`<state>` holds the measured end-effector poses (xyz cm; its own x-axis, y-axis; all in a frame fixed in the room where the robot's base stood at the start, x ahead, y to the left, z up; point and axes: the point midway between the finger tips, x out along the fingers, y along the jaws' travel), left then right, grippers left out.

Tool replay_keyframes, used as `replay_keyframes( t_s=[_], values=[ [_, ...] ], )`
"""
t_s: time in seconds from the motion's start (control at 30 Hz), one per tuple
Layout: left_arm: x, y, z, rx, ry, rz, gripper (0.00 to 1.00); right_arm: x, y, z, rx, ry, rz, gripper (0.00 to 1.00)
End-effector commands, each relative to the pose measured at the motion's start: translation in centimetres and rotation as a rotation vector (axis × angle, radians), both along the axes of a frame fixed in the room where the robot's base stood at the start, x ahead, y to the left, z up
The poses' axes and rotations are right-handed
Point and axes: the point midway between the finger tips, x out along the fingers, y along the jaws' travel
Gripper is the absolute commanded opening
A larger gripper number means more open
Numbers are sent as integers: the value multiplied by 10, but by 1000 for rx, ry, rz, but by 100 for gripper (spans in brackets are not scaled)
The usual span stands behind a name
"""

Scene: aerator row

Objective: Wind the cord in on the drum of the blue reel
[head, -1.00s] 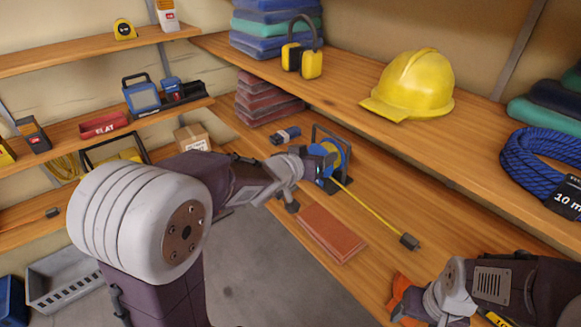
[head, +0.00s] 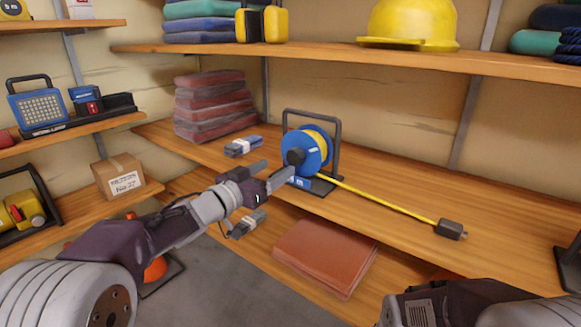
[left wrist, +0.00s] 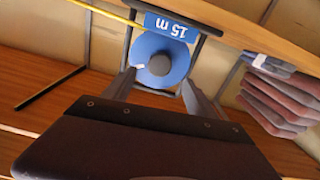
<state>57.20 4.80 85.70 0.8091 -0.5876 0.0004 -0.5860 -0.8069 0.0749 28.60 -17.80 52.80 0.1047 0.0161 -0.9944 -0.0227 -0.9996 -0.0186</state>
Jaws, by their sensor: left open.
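The blue reel (head: 318,148) stands upright in a dark frame on the wooden shelf, with yellow cord on its drum and a dark knob on its near face. The yellow cord (head: 385,205) runs out to the right along the shelf to a dark end block (head: 451,229). My left gripper (head: 274,172) is open and empty, just in front of the reel on its left. My right gripper is out of the picture.
A blue-grey bundle (head: 243,146) and stacked red cloths (head: 208,108) lie left of the reel. A brown folded sheet (head: 325,258) lies on the lower shelf. The upper shelf (head: 340,56) overhangs behind, bearing a yellow helmet (head: 410,25).

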Motion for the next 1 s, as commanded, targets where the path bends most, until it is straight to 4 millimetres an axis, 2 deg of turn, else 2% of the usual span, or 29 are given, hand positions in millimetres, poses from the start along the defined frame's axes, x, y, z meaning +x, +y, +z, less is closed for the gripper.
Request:
replay_keyframes(
  t_s=[0.2, 0.4, 0.73, 0.77, 0.9, 0.97, 1.0],
  values=[
    [36, -28, -4, -1, -2, -3, 66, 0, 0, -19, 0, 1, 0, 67],
    [61, -45, -2, -1, -1, -1, 66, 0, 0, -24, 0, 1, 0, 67],
    [67, -49, 0, -1, 0, 1, 66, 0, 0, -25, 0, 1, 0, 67],
    [67, -49, 0, -1, 0, 1, 63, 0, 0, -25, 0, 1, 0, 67],
    [67, -49, 0, -1, 0, 1, 24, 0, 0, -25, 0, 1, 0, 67],
    [67, -49, 0, -1, 0, 1, 8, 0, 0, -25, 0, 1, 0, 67],
    [67, -49, 0, -1, 0, 1, 4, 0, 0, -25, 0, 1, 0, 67]
  ],
)
